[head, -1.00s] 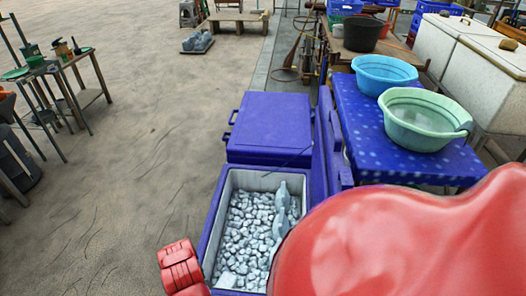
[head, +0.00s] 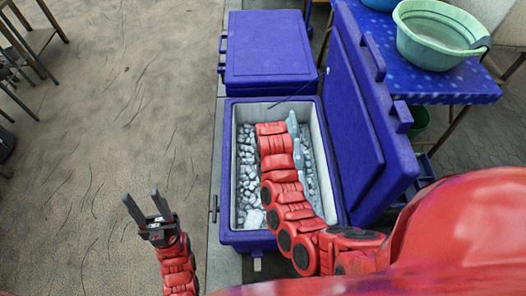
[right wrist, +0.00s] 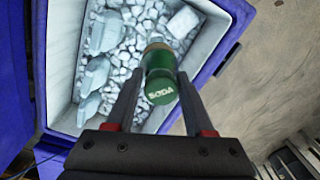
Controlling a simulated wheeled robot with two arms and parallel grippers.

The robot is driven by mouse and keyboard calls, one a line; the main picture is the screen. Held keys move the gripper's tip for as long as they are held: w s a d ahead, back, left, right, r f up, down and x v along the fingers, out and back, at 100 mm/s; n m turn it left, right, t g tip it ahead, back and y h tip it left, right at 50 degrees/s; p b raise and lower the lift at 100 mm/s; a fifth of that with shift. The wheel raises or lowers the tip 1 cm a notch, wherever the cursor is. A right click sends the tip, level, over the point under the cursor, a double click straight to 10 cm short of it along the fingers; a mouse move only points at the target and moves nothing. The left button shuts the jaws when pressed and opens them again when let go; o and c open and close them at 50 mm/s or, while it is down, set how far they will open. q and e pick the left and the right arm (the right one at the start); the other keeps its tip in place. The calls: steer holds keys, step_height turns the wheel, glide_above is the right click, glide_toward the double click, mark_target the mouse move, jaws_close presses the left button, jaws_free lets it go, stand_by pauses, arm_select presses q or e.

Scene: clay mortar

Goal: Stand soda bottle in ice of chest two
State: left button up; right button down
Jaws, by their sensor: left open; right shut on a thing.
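The green soda bottle (right wrist: 160,75) is between the fingers of my right gripper (right wrist: 159,82), which is shut on it. The bottle is seen end-on with its "SODA" label facing the wrist camera, over the ice. Whether it touches the ice I cannot tell. The open blue chest (head: 228,175) holds grey-white ice (head: 246,180); its rim also shows in the right wrist view (right wrist: 232,52). In the head view my right arm reaches over this chest and hides the bottle and right gripper. My left gripper (head: 145,198) is open and empty, left of the chest.
The chest's lid (head: 355,110) stands open on the right. A closed blue chest (head: 268,52) stands behind. A blue table with a green basin (head: 430,40) is at right.

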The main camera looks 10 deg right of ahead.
steer(key=shift+w+f+m, duration=0.8)
steer(key=shift+w+m, duration=0.8)
steer(key=shift+w, duration=2.55)
step_height(320, 180, down, 26)
steer(key=b, duration=2.3)
steer(key=shift+b, duration=0.35)
steer(key=shift+r, duration=0.15)
steer(key=shift+s, duration=0.1)
steer(key=shift+f+b, duration=0.3)
steer(key=shift+f, duration=0.25)
steer(key=shift+c, duration=1)
jaws_free()
steer(key=shift+r, duration=0.1)
